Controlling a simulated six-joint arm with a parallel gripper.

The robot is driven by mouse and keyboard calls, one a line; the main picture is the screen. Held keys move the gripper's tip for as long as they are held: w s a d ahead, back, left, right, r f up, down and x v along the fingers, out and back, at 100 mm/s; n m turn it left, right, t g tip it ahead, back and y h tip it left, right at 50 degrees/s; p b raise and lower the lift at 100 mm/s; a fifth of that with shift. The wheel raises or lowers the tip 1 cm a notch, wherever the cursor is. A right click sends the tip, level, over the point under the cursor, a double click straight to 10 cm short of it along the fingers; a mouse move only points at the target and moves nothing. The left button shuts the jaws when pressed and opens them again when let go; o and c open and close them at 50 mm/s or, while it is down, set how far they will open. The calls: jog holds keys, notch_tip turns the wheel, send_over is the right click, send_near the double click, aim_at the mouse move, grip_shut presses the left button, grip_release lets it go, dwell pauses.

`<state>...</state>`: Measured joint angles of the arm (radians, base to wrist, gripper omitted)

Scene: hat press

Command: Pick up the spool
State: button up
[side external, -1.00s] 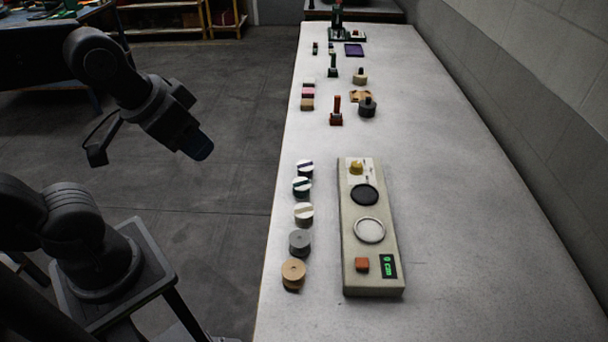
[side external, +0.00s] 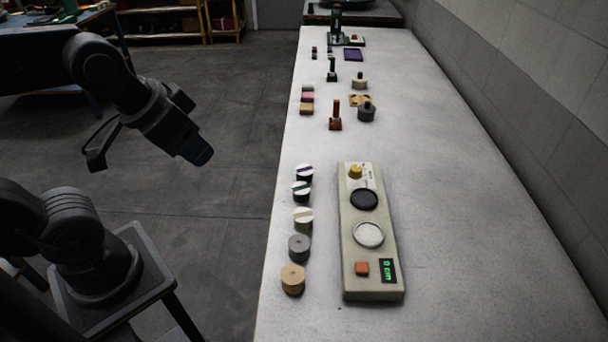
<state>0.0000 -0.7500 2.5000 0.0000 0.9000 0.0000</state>
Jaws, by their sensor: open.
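Several short round pieces stand in a row along the table's left edge. The nearest is a tan, spool-like drum (side external: 293,279); behind it is a grey drum (side external: 299,246). Farther back are a white-topped piece with a beige stripe (side external: 303,218), one with a green stripe (side external: 302,191) and one with a dark stripe (side external: 304,173). I cannot tell for sure which is the spool. My gripper (side external: 198,151) is open, dark and empty, off the table to the left, well apart from the row. Its fingers are hard to make out.
A beige panel (side external: 350,278) right of the row carries a yellow knob (side external: 355,172), two round pads, an orange button (side external: 361,268) and a green display (side external: 388,270). Small stamp-like pieces, including a red one (side external: 336,115), stand farther back. The table's right side (side external: 480,250) is clear.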

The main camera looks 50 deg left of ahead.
jog(key=o, duration=0.5)
jog(key=n+g+y, duration=0.3)
jog(key=n, duration=0.7)
send_over(304, 170)
jog(key=s+d, duration=0.3)
jog(key=d, duration=0.1)
notch_tip(304, 170, down, 12)
jog(key=x, duration=0.8)
jog(key=shift+w+a+f, duration=0.2)
jog(key=shift+w+a, duration=0.1)
jog(key=shift+a, duration=0.05)
jog(key=shift+x, duration=2.7)
